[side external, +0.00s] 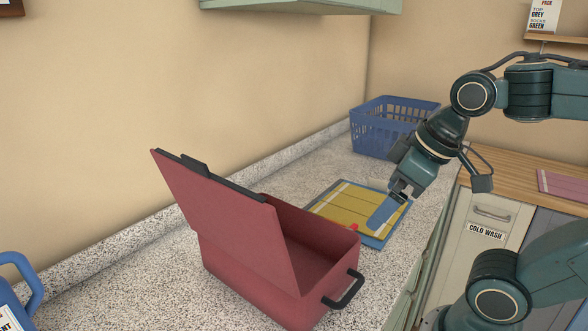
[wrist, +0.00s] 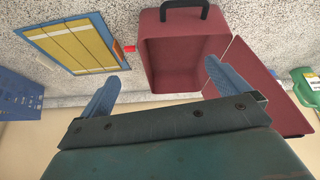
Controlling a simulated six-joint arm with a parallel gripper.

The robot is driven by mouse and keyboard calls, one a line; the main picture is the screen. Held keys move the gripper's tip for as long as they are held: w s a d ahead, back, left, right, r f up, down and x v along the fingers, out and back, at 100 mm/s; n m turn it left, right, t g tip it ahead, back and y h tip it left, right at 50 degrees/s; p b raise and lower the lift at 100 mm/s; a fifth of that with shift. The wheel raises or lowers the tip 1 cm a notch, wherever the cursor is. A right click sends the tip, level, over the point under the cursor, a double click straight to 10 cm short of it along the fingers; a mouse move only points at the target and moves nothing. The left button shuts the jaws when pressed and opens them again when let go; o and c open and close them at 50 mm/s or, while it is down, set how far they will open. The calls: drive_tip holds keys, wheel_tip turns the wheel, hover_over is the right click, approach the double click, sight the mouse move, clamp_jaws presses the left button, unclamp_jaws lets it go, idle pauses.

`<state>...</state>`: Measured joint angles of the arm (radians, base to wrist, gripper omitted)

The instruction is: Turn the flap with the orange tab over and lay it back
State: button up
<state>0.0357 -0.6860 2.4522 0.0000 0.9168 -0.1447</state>
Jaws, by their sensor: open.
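A flat board with a blue border and a yellow panel (side external: 340,202) lies on the counter behind the red tote; it also shows in the wrist view (wrist: 75,48). A small red-orange piece (side external: 355,227) sits at its edge by the tote, also visible in the wrist view (wrist: 117,48). I cannot tell whether this is the flap's tab. The red tote (side external: 340,255) stands with its lid (side external: 225,205) raised at the left.
A blue basket (side external: 385,135) stands at the back by the wall. The tote has a black handle (side external: 345,290) at its front right. A blue container (side external: 15,290) is at the lower left. Speckled counter is bare between the board and the basket.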

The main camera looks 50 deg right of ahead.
drive_tip(key=shift+s+a+f+m, duration=0.3)
drive_tip(key=shift+s+a+m, duration=0.05)
drive_tip(key=shift+s+m, duration=0.3)
drive_tip(key=shift+c, duration=0.2)
drive_tip(key=shift+w, duration=0.15)
drive_tip(key=c, duration=0.7)
drive_tip(key=shift+w+d+r, duration=0.15)
drive_tip(key=shift+w+d, duration=0.05)
drive_tip(key=shift+w, duration=0.25)
drive_tip(key=c, duration=0.7)
drive_tip(key=w+d+g, duration=0.1)
drive_tip(key=w+d, duration=0.1)
drive_tip(key=w, duration=0.1)
drive_tip(key=w+d, duration=0.2)
drive_tip(key=w, duration=0.1)
drive_tip(key=w+d+g, duration=0.1)
drive_tip(key=w+d, duration=0.1)
drive_tip(key=w, duration=0.2)
drive_tip(key=shift+f+g, duration=0.2)
drive_tip(key=shift+g, duration=0.1)
drive_tip(key=shift+c, duration=0.7)
drive_tip(key=g, duration=0.3)
hover_over(334, 221)
wheel_tip(334, 221, down, 7)
drive_tip(key=shift+r, duration=0.15)
wheel_tip(334, 221, down, 14)
drive_tip(key=shift+s+r, duration=0.1)
